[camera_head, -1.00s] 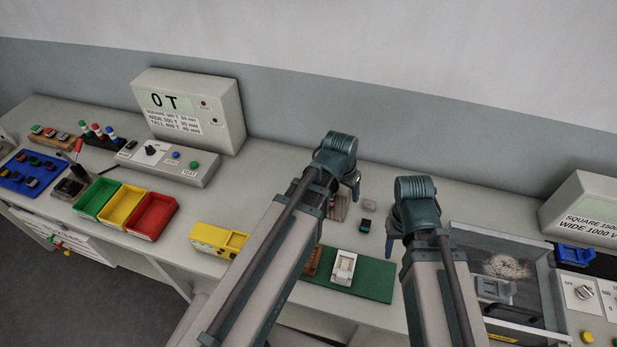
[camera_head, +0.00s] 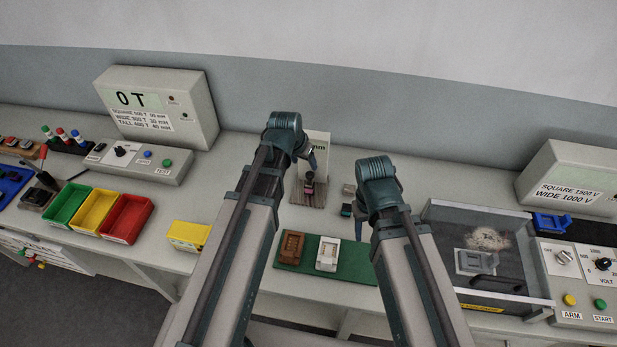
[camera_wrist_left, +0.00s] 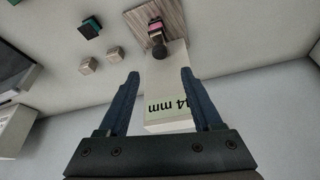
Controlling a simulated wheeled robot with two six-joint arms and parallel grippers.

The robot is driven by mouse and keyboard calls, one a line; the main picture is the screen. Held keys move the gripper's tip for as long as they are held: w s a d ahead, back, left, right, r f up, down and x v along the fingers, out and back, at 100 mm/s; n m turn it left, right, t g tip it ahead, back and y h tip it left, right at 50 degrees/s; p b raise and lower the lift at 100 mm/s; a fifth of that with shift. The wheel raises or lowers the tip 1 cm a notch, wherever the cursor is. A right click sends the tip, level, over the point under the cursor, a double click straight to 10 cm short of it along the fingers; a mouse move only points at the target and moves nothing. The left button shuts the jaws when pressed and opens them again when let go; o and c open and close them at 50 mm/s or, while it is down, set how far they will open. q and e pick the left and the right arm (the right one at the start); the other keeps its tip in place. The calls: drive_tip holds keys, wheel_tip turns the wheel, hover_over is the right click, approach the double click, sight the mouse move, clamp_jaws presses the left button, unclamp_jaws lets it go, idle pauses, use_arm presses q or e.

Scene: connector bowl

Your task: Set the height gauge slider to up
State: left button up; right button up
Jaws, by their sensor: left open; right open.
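The height gauge has a white upright panel (camera_head: 319,146) with a green display and a striped base (camera_head: 309,193), partly hidden by my left arm. In the left wrist view its panel (camera_wrist_left: 164,122) appears upside down, with a display ending in "mm". A dark round knob (camera_wrist_left: 159,53) sits by a pink-and-black piece (camera_wrist_left: 155,31) over the base. My left gripper (camera_wrist_left: 160,73) is open and empty, its fingertips on either side of the panel's outline near the knob; contact cannot be told. My right gripper (camera_head: 380,207) is open, mostly hidden behind its own wrist.
A green mat (camera_head: 350,263) with a brown and a white fixture lies in front. Small blocks (camera_wrist_left: 86,65) lie beside the gauge. A clear-lidded box (camera_head: 470,215) stands right. Coloured bins (camera_head: 127,219) and a display unit (camera_head: 190,105) stand left.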

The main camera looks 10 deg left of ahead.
sight(310, 174)
use_arm(q)
drive_tip(key=b+x, duration=0.7)
drive_tip(key=x, duration=0.2)
drive_tip(key=shift+f, duration=0.1)
use_arm(e)
wheel_tip(310, 174, down, 9)
drive_tip(key=shift+r, duration=0.2)
use_arm(q)
clamp_jaws()
idle(0.6)
